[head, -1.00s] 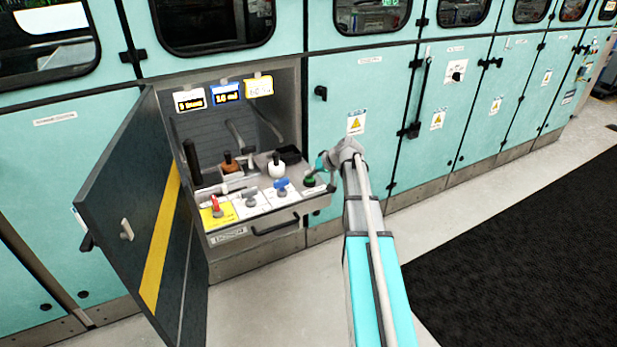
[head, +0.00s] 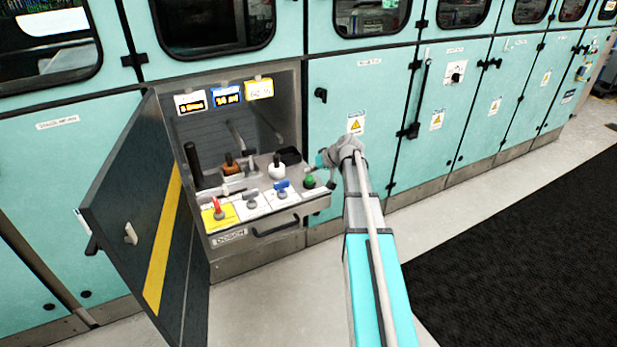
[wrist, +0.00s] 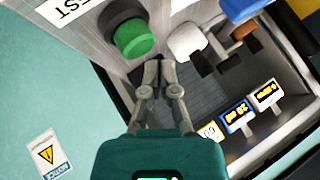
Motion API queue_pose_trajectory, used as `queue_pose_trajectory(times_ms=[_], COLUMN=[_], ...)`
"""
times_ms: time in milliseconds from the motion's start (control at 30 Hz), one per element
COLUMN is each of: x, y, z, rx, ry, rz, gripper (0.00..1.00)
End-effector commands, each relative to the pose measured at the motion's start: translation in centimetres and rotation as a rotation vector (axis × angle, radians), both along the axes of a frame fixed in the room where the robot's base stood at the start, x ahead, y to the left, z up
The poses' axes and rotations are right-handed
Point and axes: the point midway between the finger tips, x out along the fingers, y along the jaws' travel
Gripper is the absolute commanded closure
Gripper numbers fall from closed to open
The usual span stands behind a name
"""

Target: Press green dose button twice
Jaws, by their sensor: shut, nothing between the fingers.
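The green dose button (head: 310,181) is a round green cap in a black collar at the right end of the pull-out panel. In the wrist view the green button (wrist: 133,41) lies just up and left of my fingertips. My gripper (wrist: 160,66) is shut and empty, its two fingers together. In the head view my gripper (head: 322,159) hangs above and slightly right of the button, with a gap visible between them. The whole green cap shows, and nothing covers it.
The panel also carries a red-handled valve (head: 218,208), a blue-handled valve (head: 282,187), a white knob (head: 276,169) and a brown knob (head: 229,163). Three small displays (head: 227,94) hang behind. The dark open door (head: 135,200) stands left; open floor lies in front.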

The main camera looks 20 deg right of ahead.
Motion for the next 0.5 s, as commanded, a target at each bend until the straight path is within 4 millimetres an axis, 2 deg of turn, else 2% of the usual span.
queue_pose_trajectory(times_ms=[267,500], x=[0.0,0.0], y=[0.0,0.0], z=[0.1,1.4], rx=[0.000,0.000], ry=[0.000,0.000], rz=[0.000,0.000], gripper=[1.00,1.00])
